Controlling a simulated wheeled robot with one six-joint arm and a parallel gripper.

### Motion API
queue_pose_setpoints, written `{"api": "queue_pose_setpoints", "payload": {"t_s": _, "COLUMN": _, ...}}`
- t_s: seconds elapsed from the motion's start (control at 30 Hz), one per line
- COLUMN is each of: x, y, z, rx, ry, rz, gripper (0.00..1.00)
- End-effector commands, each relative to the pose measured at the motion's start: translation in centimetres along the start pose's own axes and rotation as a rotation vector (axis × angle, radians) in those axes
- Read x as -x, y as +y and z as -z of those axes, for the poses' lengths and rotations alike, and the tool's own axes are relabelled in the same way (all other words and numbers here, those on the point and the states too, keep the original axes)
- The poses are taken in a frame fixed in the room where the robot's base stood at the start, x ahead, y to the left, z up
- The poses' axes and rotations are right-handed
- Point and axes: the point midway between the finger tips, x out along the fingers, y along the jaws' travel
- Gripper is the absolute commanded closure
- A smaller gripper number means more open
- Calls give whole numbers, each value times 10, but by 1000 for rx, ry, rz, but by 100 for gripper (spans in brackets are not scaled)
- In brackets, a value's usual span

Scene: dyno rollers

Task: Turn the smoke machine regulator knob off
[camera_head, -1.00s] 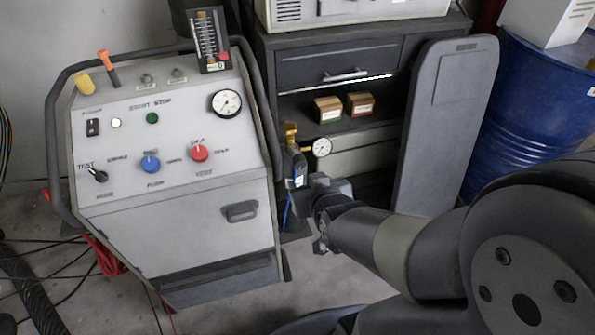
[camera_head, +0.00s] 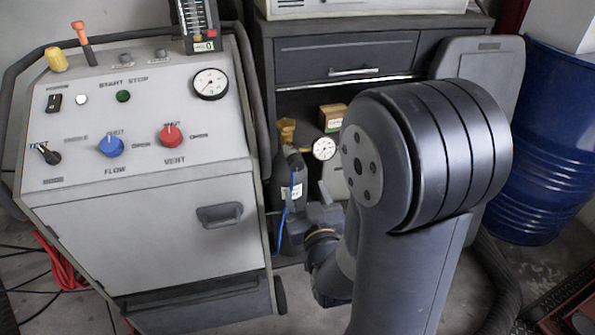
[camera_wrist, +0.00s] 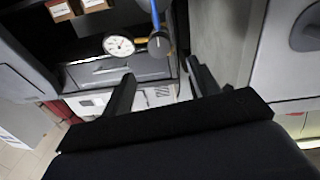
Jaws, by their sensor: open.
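The smoke machine (camera_head: 180,200) stands at the left, with a blue FLOW knob (camera_head: 111,146), a red VENT knob (camera_head: 171,136) and a black lever knob (camera_head: 46,153). Beside its right side stands a dark bottle (camera_head: 285,188) with a brass regulator (camera_head: 287,131) and a round gauge (camera_head: 324,149). In the wrist view the gauge (camera_wrist: 118,45) sits left of a dark round knob (camera_wrist: 159,43) with a blue hose. My gripper (camera_wrist: 161,84) is open and empty; its fingers appear below the knob, apart from it. In the head view my gripper (camera_head: 292,232) is beside the bottle's lower part, partly hidden.
A dark cabinet (camera_head: 345,52) with a drawer and a shelf stands behind the bottle. A small box (camera_head: 331,117) lies on the shelf. A blue barrel (camera_head: 560,140) stands at the right. Cables (camera_head: 60,270) lie on the floor at left.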

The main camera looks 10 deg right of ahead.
Motion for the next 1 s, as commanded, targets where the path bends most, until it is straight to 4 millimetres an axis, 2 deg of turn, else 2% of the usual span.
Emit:
{"api": "queue_pose_setpoints", "payload": {"t_s": 0.3, "x": -58, "y": 0, "z": 0, "rx": 0, "ry": 0, "rz": 0, "gripper": 43}}
{"api": "queue_pose_setpoints", "payload": {"t_s": 0.5, "x": -84, "y": 0, "z": 0, "rx": 0, "ry": -1, "rz": 0, "gripper": 43}}
{"api": "queue_pose_setpoints", "payload": {"t_s": 0.67, "x": -93, "y": 0, "z": 0, "rx": 0, "ry": -1, "rz": 0, "gripper": 43}}
{"api": "queue_pose_setpoints", "payload": {"t_s": 0.93, "x": -94, "y": 0, "z": 0, "rx": 0, "ry": -2, "rz": 0, "gripper": 43}}
{"api": "queue_pose_setpoints", "payload": {"t_s": 1.0, "x": -94, "y": 0, "z": 0, "rx": 0, "ry": -2, "rz": 0, "gripper": 48}}
